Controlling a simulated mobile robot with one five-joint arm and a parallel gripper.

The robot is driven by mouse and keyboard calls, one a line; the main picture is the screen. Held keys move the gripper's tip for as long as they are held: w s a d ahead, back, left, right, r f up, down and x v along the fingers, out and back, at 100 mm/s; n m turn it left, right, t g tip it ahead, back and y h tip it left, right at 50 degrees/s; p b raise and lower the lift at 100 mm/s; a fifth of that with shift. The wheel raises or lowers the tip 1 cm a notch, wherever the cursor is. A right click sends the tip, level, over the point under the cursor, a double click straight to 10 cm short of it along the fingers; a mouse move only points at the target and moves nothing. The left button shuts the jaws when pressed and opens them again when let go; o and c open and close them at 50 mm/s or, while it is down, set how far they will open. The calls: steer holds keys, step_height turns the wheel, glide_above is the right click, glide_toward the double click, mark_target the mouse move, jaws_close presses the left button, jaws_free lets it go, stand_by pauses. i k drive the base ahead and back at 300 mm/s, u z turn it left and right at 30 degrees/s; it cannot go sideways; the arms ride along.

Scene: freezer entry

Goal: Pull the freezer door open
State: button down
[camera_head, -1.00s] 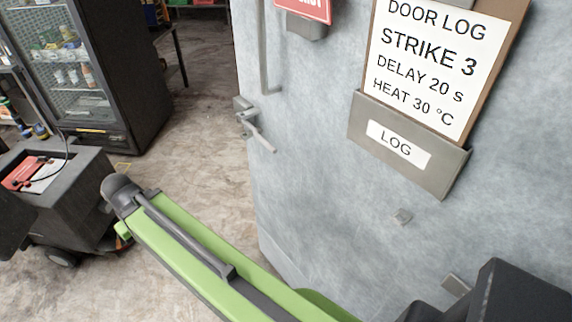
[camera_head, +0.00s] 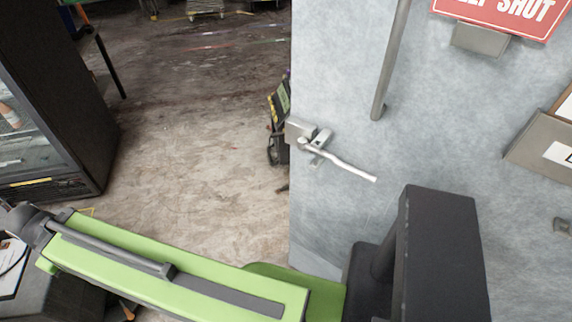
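The grey freezer door (camera_head: 340,60) fills the right half of the view. A metal lever handle (camera_head: 340,163) sits near its left edge, with its free end pointing right and slightly down. A vertical metal bar (camera_head: 393,60) is fixed above and right of the lever. Nothing touches the lever or the bar in view. I cannot tell whether the door is latched or ajar. My green arm link crosses the bottom left, apart from the door. My gripper is not in view.
A dark glass-fronted cabinet (camera_head: 80,110) stands at left. A dark object with a yellow-green label (camera_head: 279,115) shows just past the door's left edge. A red sign (camera_head: 510,15) and a grey log holder (camera_head: 540,140) are on the door. Bare floor (camera_head: 200,150) lies between cabinet and door.

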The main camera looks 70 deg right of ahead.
mark_target(402, 92)
steer(key=i, duration=1.3)
steer(key=z, duration=1.8)
steer(key=i, duration=0.45)
steer(key=u, duration=0.15)
